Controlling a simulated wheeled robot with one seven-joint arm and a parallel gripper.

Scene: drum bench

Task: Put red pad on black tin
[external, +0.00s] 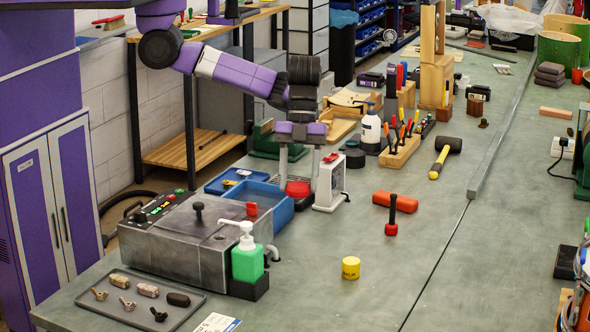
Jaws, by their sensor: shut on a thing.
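The black tin (354,158) appears to be the low round black thing on the bench, to the right of and behind my gripper. Nothing is seen on its top.
A white boxed device (331,184) stands just right of my gripper. A white pump bottle (370,128) stands behind the tin, and a wooden tool block (400,152) to its right. The blue bin (262,202) is at lower left. Bench room is free at the front right.

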